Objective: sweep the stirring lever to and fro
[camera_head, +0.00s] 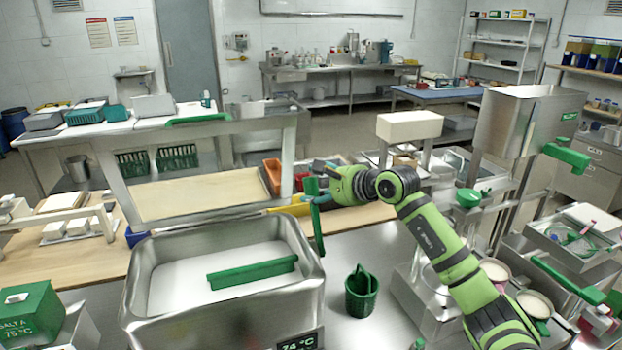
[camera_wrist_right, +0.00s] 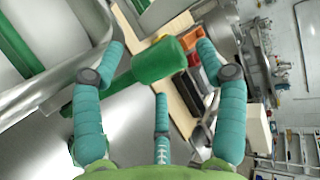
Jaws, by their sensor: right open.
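The stirring lever (camera_head: 317,228) is a dark green upright bar at the right rim of a steel vat (camera_head: 313,262). My right gripper (camera_head: 318,188) is at its upper end. In the right wrist view the lever's thick green grip (camera_wrist_right: 158,60) lies between the spread teal fingers of my right gripper (camera_wrist_right: 160,68), with gaps to the finger on each side. Whether the third, lower finger touches it I cannot tell. A long green bar (camera_head: 252,272) lies across the white content of the vat. My left gripper is not in view.
A green basket (camera_head: 362,293) stands on the steel table right of the vat. A green box (camera_head: 28,312) is at the left front. An orange bin (camera_head: 272,175) and a wooden board (camera_head: 200,195) lie behind the vat. Steel machinery with green handles (camera_head: 567,157) stands at the right.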

